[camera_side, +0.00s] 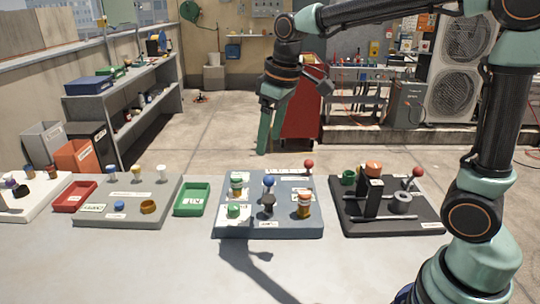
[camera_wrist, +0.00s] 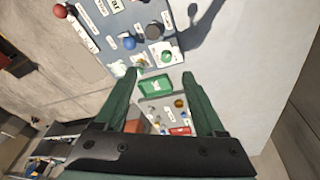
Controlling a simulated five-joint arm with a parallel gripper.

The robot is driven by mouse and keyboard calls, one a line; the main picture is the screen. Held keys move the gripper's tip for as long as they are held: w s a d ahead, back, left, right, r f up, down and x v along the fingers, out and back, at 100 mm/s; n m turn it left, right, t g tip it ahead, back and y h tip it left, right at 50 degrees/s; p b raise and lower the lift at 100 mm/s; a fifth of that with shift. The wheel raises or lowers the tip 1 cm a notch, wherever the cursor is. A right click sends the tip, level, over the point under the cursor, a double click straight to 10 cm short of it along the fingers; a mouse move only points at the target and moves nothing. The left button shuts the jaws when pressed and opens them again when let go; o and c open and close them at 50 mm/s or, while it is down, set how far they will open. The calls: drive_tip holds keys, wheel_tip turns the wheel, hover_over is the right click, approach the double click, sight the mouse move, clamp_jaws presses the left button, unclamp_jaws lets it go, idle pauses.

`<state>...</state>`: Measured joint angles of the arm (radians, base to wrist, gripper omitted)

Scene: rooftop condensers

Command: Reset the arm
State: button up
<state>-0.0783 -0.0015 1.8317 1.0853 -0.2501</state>
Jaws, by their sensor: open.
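My gripper (camera_side: 268,135) hangs in the air above the grey-blue board (camera_side: 262,225), its green fingers pointing down. In the wrist view my gripper (camera_wrist: 162,76) is open, with two green fingers apart and nothing held between them. The fingers are clear of all of these. The gripper's shadow falls on the table in front of the board.
A black board (camera_side: 388,222) with posts and a red-topped lever stands at right. A green tray (camera_side: 192,199), a grey board (camera_side: 125,212) and a red tray (camera_side: 75,196) lie at left. The table front (camera_side: 150,270) is bare. A red cabinet (camera_side: 303,110) stands behind.

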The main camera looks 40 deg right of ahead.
drive_tip(key=s+d+f+m+t, duration=0.1)
drive_tip(key=s+d+m+t, duration=0.2)
drive_tip(key=s, duration=0.9)
drive_tip(key=shift+s+m, duration=0.2)
drive_tip(key=shift+m, duration=0.2)
